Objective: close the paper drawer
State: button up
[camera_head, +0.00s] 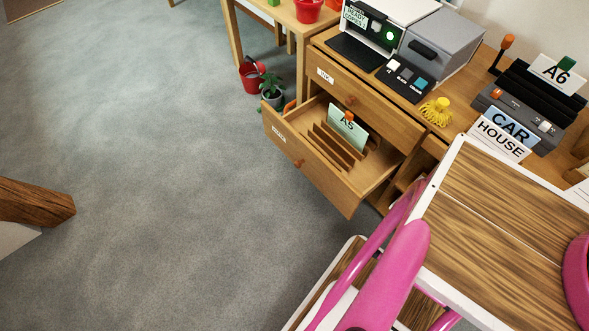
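The paper drawer (311,166) is the lower drawer of a wooden cabinet and is pulled well out. Its front has a small white label, too small to read surely, and an orange knob (298,163). Inside are upright wooden dividers (333,151) and a pale green card marked A5 (348,127). The drawer above it (350,92) is shut, with a white label and an orange knob. I cannot make out my gripper in this view.
A red bucket (252,78) and potted plant (271,91) stand beyond the drawer. Pink tubes and wood-grain panels fill the lower right. Grey carpet left of the drawer is clear.

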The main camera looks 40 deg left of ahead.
aim_at(345, 175)
jog(key=k+u, duration=0.1)
jog(key=u, duration=0.3)
jog(key=k+u, duration=0.15)
jog(key=u, duration=0.2)
jog(key=k+j+u, duration=0.1)
jog(key=u, duration=0.3)
jog(key=l+u, duration=1)
jog(key=k+l, duration=0.05)
jog(key=l, duration=0.05)
